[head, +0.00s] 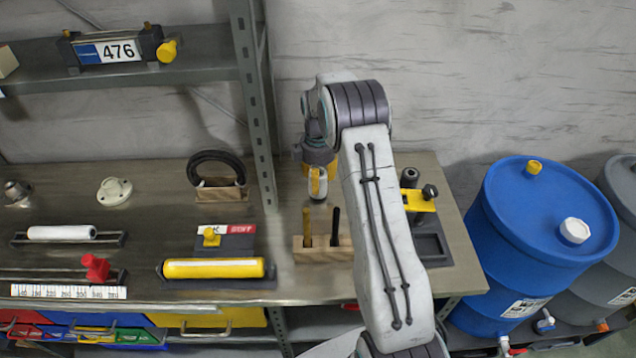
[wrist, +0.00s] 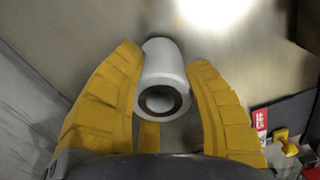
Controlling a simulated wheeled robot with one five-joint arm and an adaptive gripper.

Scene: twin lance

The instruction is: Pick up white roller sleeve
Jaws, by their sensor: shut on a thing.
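A short white roller sleeve (wrist: 163,75), hollow with a dark round opening, is between the yellow fingers of my gripper (wrist: 166,95) in the wrist view. The fingers close on its two sides. In the head view my gripper (head: 317,172) points down over the back of the workbench, and part of the white sleeve (head: 320,187) shows beside a yellow finger. I cannot tell whether the sleeve touches the bench. A longer white roller (head: 60,232) lies on a dark holder at the left.
A wooden block (head: 324,249) with upright handles stands in front of my gripper. A yellow cylinder (head: 213,268) lies on a dark tray left of it. A black ring (head: 216,167) stands in a wooden holder near a shelf post (head: 257,110). Blue drum (head: 545,215) stands right.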

